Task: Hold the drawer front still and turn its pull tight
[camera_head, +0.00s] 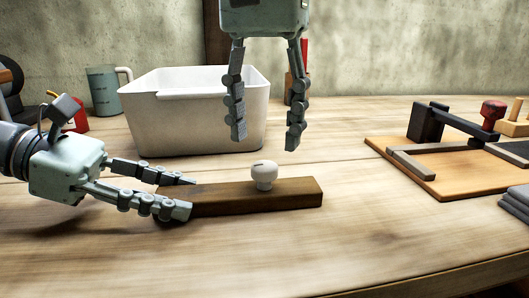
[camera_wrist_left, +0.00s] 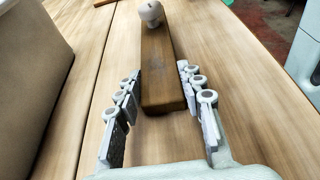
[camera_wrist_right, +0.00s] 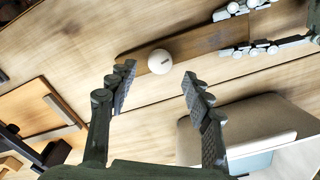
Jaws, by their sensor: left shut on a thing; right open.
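The drawer front is a long brown wooden block (camera_head: 230,200) lying flat on the table. Its pull is a round white knob (camera_head: 264,175) with a small dark mark, standing upright on the block; it also shows in the right wrist view (camera_wrist_right: 160,62). My left gripper (camera_head: 190,195) is shut on the block's left end, with one finger on each long side; the left wrist view shows the block (camera_wrist_left: 160,75) running between the fingers. My right gripper (camera_head: 265,140) is open and empty, pointing down above the knob, apart from it.
A white bin (camera_head: 195,130) stands close behind the block. A grey-green mug (camera_head: 103,90) is at the back left. A wooden board (camera_head: 405,175) with a dark fixture and red knob (camera_head: 493,110) lies at right. Grey cloth (camera_head: 517,203) is at the right edge. The front table is clear.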

